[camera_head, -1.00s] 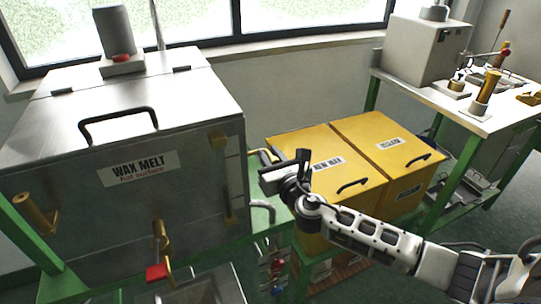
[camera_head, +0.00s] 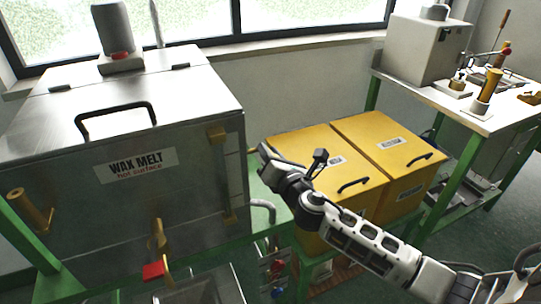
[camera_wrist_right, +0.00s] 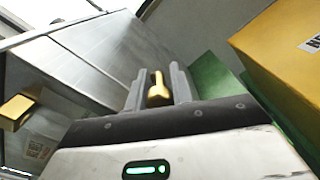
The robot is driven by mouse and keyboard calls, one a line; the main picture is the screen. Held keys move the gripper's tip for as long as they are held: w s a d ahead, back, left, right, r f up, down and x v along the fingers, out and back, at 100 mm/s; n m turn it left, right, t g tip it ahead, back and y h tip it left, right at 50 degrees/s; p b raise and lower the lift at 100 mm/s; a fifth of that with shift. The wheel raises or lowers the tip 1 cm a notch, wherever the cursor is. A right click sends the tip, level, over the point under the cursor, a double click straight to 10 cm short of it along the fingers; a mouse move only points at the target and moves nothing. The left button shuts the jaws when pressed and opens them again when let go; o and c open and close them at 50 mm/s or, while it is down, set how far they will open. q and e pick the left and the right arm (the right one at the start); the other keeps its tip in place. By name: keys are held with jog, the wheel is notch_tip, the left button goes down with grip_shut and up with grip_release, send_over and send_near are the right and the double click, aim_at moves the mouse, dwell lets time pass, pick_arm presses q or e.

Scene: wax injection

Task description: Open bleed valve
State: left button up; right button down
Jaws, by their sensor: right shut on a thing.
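The wax melt tank (camera_head: 70,195) is a grey metal box at the left with a "WAX MELT hot surface" label. My right gripper (camera_head: 265,152) is at the tank's right side, its tips small and dark in the head view. In the right wrist view my right gripper (camera_wrist_right: 156,82) has its two grey fingers on either side of a brass handle-like piece (camera_wrist_right: 157,92), and is shut on it. This looks like the bleed valve handle, but most of the valve is hidden. My left gripper is not in view.
A red-handled brass tap (camera_head: 157,262) is at the tank's lower front. Yellow bins (camera_head: 385,150) stand right of the tank, close under my right arm. A bent grey pipe (camera_head: 265,208) is below the gripper. A white-topped bench (camera_head: 450,100) stands at the far right.

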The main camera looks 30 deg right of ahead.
jog(key=m, duration=1.1)
jog(key=shift+b, duration=0.3)
jog(key=shift+m, duration=0.3)
jog(key=c, duration=1.2)
grip_release()
jog(key=shift+s, duration=0.1)
jog(key=s+b, duration=0.2)
jog(key=s, duration=1.3)
jog(key=shift+s+a, duration=0.4)
jog(key=shift+a, duration=0.05)
